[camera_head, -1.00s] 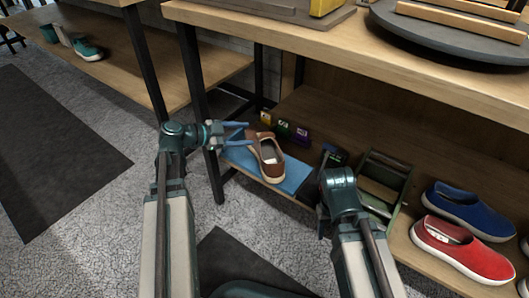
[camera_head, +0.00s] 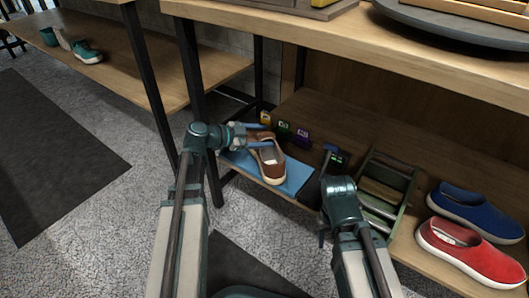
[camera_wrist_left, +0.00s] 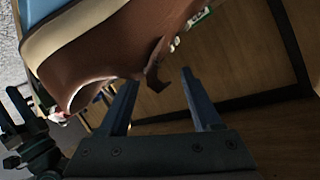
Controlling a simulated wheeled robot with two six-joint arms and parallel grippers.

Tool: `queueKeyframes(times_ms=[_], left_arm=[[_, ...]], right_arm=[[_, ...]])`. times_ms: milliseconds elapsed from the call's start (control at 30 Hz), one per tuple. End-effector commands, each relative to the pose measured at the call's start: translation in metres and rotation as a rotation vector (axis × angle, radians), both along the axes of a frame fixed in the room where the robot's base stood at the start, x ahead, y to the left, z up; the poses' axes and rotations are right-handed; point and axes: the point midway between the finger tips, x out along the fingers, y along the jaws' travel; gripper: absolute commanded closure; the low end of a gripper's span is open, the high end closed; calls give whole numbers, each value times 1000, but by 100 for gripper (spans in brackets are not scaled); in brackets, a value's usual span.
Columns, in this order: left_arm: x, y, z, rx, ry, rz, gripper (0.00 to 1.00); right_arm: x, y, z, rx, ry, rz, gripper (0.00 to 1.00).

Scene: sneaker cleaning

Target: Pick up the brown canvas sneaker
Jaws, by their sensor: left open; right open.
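The brown canvas sneaker (camera_head: 271,166) rests on a blue mat (camera_head: 296,177) at the left end of the lower shelf. My left gripper (camera_head: 268,139) is open at the sneaker's far end, its fingers pointing right. In the left wrist view the brown sneaker (camera_wrist_left: 120,42) fills the upper left, just beyond the open fingertips of the left gripper (camera_wrist_left: 158,78). No grip on the sneaker shows.
Blue (camera_head: 478,212) and red (camera_head: 465,254) shoes sit further right. Small coloured boxes (camera_head: 284,129) stand behind. A tabletop (camera_head: 330,36) overhangs the shelf.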

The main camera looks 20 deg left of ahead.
Motion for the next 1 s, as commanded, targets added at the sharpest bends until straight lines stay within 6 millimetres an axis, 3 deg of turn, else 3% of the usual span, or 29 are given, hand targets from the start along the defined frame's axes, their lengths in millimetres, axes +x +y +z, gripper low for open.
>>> queueKeyframes(times_ms=[133,400,500,1000], left_arm=[[0,0,1,0,0,0,38],[-1,0,1,0,0,0,87],[-1,0,1,0,0,0,100],[-1,0,1,1,0,0,100]], right_arm=[[0,0,1,0,0,0,49],[0,0,1,0,0,0,49],[0,0,1,0,0,0,49],[0,0,1,0,0,0,49]])
